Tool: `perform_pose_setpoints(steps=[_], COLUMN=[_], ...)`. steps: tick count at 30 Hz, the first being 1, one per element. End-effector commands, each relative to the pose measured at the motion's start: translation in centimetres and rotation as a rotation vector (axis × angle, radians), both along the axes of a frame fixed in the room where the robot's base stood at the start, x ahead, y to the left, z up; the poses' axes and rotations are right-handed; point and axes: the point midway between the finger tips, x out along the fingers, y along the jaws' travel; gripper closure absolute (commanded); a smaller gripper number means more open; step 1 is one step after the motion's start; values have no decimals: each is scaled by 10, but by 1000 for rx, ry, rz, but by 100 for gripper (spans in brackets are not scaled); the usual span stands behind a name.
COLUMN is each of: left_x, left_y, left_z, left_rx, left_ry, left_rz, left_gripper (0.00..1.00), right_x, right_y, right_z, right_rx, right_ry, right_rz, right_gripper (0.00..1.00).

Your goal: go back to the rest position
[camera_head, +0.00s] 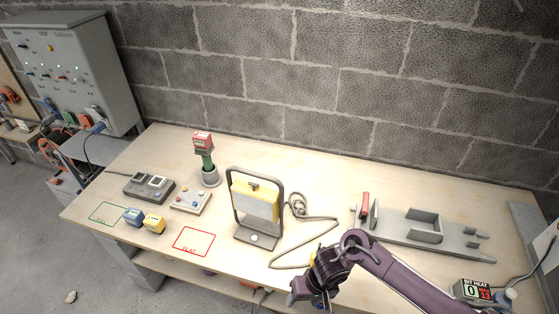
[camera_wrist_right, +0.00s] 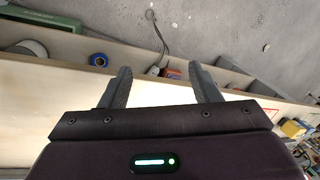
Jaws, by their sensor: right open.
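My right arm comes in from the lower right in the head view, and its gripper (camera_head: 308,292) is over the front edge of the workbench (camera_head: 330,170). In the right wrist view the two fingers of the right gripper (camera_wrist_right: 160,90) stand wide apart with nothing between them. Beyond the fingers are the bench edge and the shelf space under it. My left gripper does not show in either view.
On the bench stand a work lamp (camera_head: 255,205) with a loose cable, a grey bracket fixture (camera_head: 425,228), a green-and-red tool (camera_head: 206,155) in a holder, a button box (camera_head: 190,201), and blue and yellow blocks (camera_head: 153,223).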

Motion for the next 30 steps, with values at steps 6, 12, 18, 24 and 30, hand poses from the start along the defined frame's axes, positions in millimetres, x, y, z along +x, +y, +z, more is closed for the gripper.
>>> perform_pose_setpoints(steps=[6, 12, 18, 24, 30], left_x=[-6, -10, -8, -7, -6], left_y=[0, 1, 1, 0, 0], left_z=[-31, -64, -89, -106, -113], left_rx=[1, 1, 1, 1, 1], left_ry=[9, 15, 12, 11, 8], left_rz=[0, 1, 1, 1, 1], left_gripper=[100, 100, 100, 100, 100], right_x=[-4, -34, -115, -222, -291], right_y=[15, -12, -73, -129, -159], right_z=[-84, -203, -312, -379, -401], right_rx=[152, 191, 48, -136, -244], right_ry=[-36, -144, -212, -190, -147], right_rz=[-32, -88, -91, -26, 42], right_gripper=[43, 43, 43, 43, 43])
